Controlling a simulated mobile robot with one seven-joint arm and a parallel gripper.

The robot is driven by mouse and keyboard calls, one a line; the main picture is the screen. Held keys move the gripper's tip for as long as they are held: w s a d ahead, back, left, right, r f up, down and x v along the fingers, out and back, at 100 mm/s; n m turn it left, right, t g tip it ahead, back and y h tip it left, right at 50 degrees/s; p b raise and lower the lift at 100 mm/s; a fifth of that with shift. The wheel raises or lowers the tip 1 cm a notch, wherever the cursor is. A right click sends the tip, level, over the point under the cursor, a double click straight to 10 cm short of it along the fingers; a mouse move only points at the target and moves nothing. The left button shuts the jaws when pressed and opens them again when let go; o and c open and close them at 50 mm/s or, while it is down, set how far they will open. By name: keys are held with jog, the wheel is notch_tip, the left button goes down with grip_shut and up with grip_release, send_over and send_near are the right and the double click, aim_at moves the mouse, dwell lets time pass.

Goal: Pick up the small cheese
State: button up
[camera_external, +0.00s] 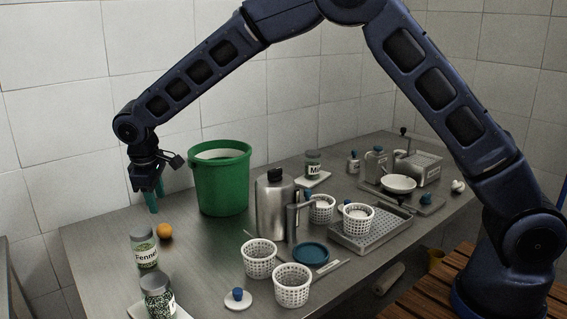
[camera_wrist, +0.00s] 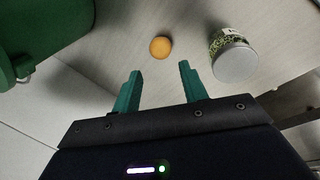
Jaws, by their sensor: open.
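A small round orange piece (camera_external: 165,231), possibly the small cheese, lies on the steel table at the left. It also shows in the wrist view (camera_wrist: 160,46), just beyond and between the fingertips. My gripper (camera_external: 153,207) points down above the table's left end, to the left of the orange piece and apart from it. In the wrist view its teal fingers (camera_wrist: 160,71) are spread with nothing between them. A white piece (camera_external: 458,187) lies at the table's far right; I cannot tell whether it is cheese.
A green bucket (camera_external: 221,182) stands right of my gripper. A fennel jar (camera_external: 144,249) stands close to the orange piece, with another jar (camera_external: 158,296) in front. White perforated baskets (camera_external: 259,260), a metal bottle (camera_external: 270,207) and a drain tray (camera_external: 371,236) fill the middle.

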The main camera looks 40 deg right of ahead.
aim_at(163, 226)
jog(key=x, duration=1)
jog(key=shift+w+a+f, duration=0.1)
jog(key=shift+w+f, duration=0.1)
jog(key=shift+f, duration=0.15)
jog(key=c, duration=0.6)
